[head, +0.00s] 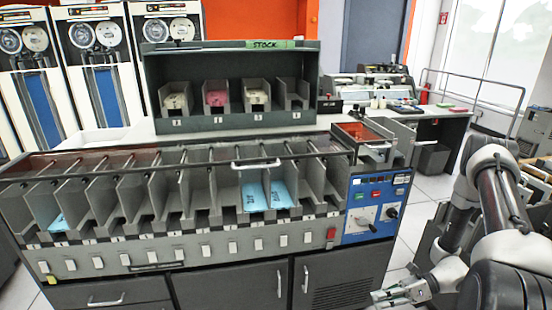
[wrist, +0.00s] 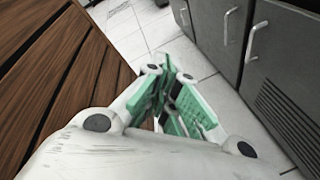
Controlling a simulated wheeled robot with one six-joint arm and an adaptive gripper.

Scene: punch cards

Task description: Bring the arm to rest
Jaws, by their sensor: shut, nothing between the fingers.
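My arm (head: 497,215) reaches in from the right edge of the head view and bends down. My gripper (head: 398,293) is low at the bottom right, beside the right end of the card sorter (head: 215,247). In the wrist view my gripper (wrist: 180,88) shows its green-padded fingers drawn together with nothing held between them. Below and ahead of it is pale tiled floor (wrist: 138,22). The sorter's grey cabinet doors (wrist: 280,60) stand to the right in the wrist view, apart from the fingers.
Blue cards (head: 268,195) lie in a few sorter pockets. A STOCK rack (head: 232,125) holds card stacks behind. A control panel (head: 375,205) is at the sorter's right end. Brown slatted wood (wrist: 50,70) fills the wrist view's left. Open floor (head: 412,225) lies right of the sorter.

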